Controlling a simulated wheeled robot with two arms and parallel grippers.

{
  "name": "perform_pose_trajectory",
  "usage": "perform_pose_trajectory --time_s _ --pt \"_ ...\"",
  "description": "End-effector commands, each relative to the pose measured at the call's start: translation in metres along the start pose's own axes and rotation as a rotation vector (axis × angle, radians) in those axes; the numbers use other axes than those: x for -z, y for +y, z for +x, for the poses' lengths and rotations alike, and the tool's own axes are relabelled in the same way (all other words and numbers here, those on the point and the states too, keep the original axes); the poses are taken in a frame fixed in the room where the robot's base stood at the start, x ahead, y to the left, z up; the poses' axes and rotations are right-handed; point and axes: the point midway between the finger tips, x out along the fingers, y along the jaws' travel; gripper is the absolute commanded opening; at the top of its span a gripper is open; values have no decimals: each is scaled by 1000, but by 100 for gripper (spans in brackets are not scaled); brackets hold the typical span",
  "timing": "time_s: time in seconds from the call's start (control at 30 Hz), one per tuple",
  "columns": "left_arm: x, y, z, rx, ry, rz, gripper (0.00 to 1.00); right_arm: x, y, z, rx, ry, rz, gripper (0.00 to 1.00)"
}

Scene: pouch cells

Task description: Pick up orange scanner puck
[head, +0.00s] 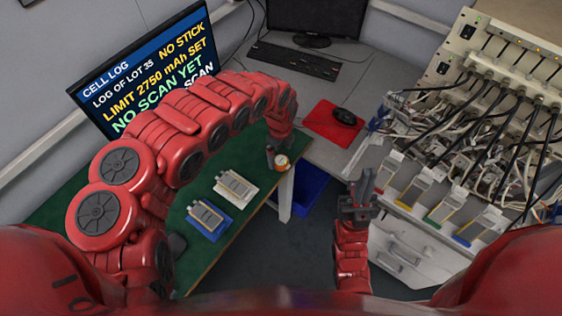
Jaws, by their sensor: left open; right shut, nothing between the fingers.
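The orange scanner puck (282,161) lies near the right corner of the green-topped table, its round pale-and-orange face up. My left arm arches over the table and its gripper (273,150) points down right beside the puck. Its fingers are small and partly hidden by the wrist; they are open. I cannot tell whether a finger touches the puck. My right gripper (361,184) is shut and empty, pointing up over the gap between the table and the white cabinet, well away from the puck.
A monitor (140,70) stands behind my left arm. A cabled tester rack (500,60) fills the right. A red mouse pad (322,128) lies behind.

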Motion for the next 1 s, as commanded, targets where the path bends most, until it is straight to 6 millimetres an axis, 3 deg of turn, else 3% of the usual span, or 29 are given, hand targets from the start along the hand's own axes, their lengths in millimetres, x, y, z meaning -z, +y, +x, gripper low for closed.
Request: perform_pose_trajectory --time_s 0.5,0.83,1.0 --pt "3 -3 47 1 2 0 100 3 1 17 0 0 0 0" --pt "1 -3 51 2 -2 0 100 3 1 17 0 0 0 0" --pt "1 -3 51 2 -2 -1 71 3 1 17 0 0 0 0"
